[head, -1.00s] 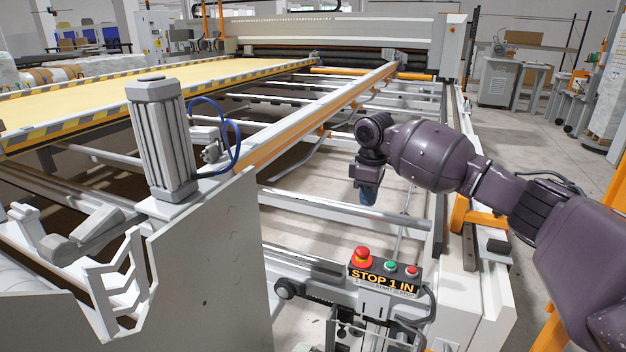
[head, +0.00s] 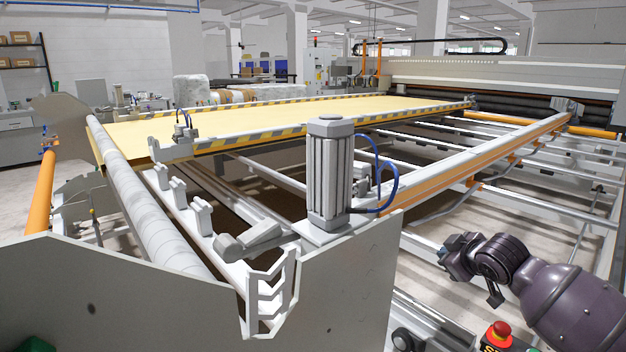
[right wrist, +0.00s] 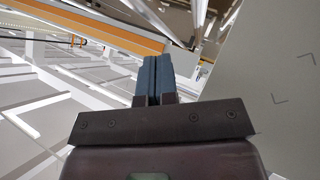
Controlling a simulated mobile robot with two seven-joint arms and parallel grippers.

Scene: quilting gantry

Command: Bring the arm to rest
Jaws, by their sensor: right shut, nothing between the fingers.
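My right arm (head: 575,305) comes in from the lower right in the head view, a dark purple bent arm. Its gripper end (head: 455,262) is beside the grey end panel, over the machine's open frame. In the right wrist view the two blue fingers (right wrist: 153,78) are together, with nothing between them. They point toward the orange and white beam, with a grey panel to their right. My left gripper is not in view.
The grey end panel (head: 350,290) and a grey cylinder (head: 330,175) stand left of my arm. The orange-edged beam (head: 480,160) runs beyond it. A red stop button (head: 500,334) is below it. A yellow bed (head: 290,115) lies further back.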

